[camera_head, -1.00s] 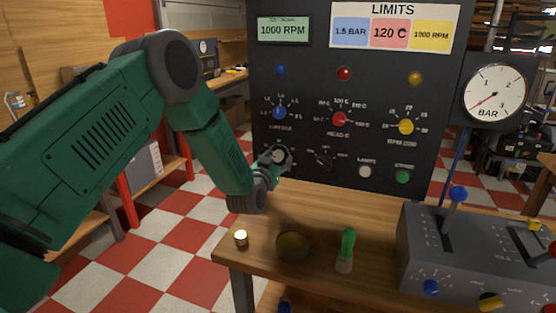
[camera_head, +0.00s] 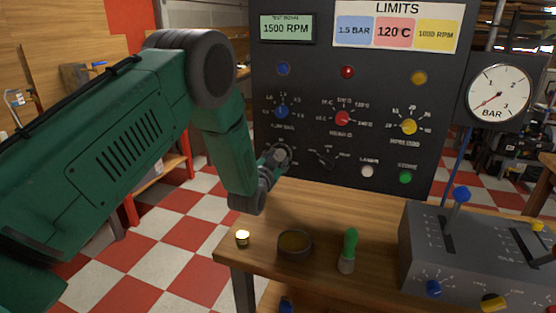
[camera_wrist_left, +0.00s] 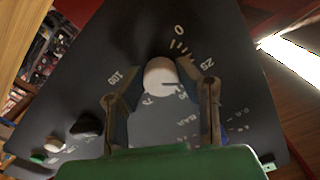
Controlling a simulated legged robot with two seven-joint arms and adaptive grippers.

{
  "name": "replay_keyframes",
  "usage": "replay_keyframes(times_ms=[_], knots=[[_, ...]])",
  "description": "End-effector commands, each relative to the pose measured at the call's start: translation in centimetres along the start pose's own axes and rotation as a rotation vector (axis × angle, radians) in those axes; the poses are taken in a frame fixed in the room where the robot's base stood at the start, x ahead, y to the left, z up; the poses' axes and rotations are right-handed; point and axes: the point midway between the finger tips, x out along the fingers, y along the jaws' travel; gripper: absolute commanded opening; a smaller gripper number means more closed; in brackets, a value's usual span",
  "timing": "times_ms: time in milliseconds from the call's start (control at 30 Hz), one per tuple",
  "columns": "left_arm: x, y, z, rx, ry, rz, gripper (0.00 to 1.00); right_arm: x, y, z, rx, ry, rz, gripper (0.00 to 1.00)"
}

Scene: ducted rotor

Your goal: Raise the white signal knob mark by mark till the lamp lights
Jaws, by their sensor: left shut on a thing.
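The white signal knob (camera_wrist_left: 158,76) sits on the dark panel between my left gripper's fingers in the left wrist view, with 0, 25, 75 and 100 legible around it. Its pointer line faces right, toward a mark partly hidden by a finger. My left gripper (camera_wrist_left: 163,88) is shut on it. In the head view my left gripper (camera_head: 275,160) is at the panel's lower left and mostly hides the knob. The test signal display (camera_head: 286,27) reads 1500 RPM. The blue (camera_head: 283,69), red (camera_head: 347,72) and amber (camera_head: 419,78) lamps look unlit. My right gripper is out of view.
Blue (camera_head: 281,112), red (camera_head: 342,118) and yellow (camera_head: 408,127) limit knobs sit above. A black selector (camera_head: 325,160), white button (camera_head: 367,171) and green button (camera_head: 405,178) are to the right. A bowl (camera_head: 295,245) and green-handled tool (camera_head: 348,250) stand on the bench.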

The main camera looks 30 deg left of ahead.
Motion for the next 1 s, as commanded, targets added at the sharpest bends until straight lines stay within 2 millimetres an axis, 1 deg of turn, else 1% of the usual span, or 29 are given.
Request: replay_keyframes(times_ms=[100, 367, 400, 433, 767, 867, 967, 1000], knots=[[0.0, 0.1, -0.2, 0.046, 0.004, 0.001, 0.01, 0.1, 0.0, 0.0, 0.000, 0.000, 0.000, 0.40], [0.0, 0.1, -0.2, 0.047, 0.004, 0.001, 0.01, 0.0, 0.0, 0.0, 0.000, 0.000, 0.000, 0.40], [0.0, 0.1, -0.2, 0.047, 0.004, 0.001, 0.43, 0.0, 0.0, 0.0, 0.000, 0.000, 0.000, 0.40], [0.0, 0.1, -0.2, 0.046, 0.004, 0.001, 0.49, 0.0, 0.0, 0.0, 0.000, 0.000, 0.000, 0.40], [0.0, 0.0, 0.0, 0.045, 0.001, 0.001, 0.49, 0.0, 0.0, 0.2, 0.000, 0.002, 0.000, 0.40], [-0.8, 0.0, 0.1, 0.045, 0.000, 0.001, 0.49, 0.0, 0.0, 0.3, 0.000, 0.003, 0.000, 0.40], [-2.4, 0.0, 0.0, 0.045, -0.001, 0.002, 0.49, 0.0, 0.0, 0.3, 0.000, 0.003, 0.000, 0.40], [-3.2, 0.0, 0.0, 0.046, -0.001, 0.002, 0.49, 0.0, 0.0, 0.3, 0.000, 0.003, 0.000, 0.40]])
